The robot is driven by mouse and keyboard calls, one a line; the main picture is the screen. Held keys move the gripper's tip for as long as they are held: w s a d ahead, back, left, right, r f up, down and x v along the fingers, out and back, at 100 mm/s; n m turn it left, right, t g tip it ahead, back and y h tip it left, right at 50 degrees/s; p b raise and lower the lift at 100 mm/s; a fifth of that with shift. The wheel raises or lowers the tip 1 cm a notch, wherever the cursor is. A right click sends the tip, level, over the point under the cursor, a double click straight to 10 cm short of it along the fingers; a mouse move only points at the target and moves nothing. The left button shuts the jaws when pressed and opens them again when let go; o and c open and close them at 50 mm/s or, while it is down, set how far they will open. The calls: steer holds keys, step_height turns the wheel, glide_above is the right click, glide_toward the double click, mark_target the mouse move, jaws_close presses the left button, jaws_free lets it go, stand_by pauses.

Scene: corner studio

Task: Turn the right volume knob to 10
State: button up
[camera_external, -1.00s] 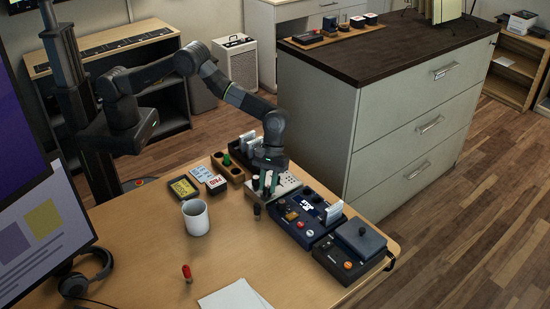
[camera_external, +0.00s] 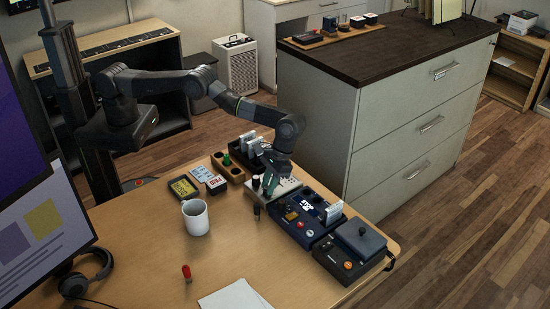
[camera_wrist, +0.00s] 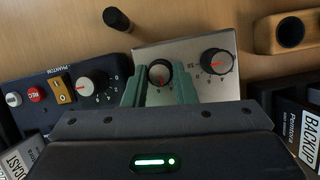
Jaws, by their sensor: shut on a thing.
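A light metal box (camera_wrist: 188,53) with two black knobs lies under my gripper; it also shows in the external view (camera_external: 288,185). My gripper (camera_wrist: 160,82) is shut on one knob (camera_wrist: 160,71), the left one in the wrist view, on the side nearer the blue box. Its green fingers stand on both sides of the knob, and its top shows between them with a red mark. The other knob (camera_wrist: 216,62) stands free beside it, with a red pointer line. In the external view my gripper (camera_external: 268,188) leans over the box.
A blue box (camera_external: 308,214) with knobs and buttons stands close by, with a black box (camera_external: 349,251) beyond it. A dark upright cylinder (camera_wrist: 119,20) stands near the metal box. A wooden block with holes (camera_external: 228,167), cards and a white mug (camera_external: 196,217) are on the left.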

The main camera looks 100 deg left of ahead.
stand_by(0.4)
steer(key=o, duration=1)
step_height(320, 180, up, 9)
steer(key=shift+f+p, duration=0.2)
steer(key=shift+p, duration=0.55)
steer(key=shift+r+p, duration=0.7)
steer(key=shift+p, duration=0.2)
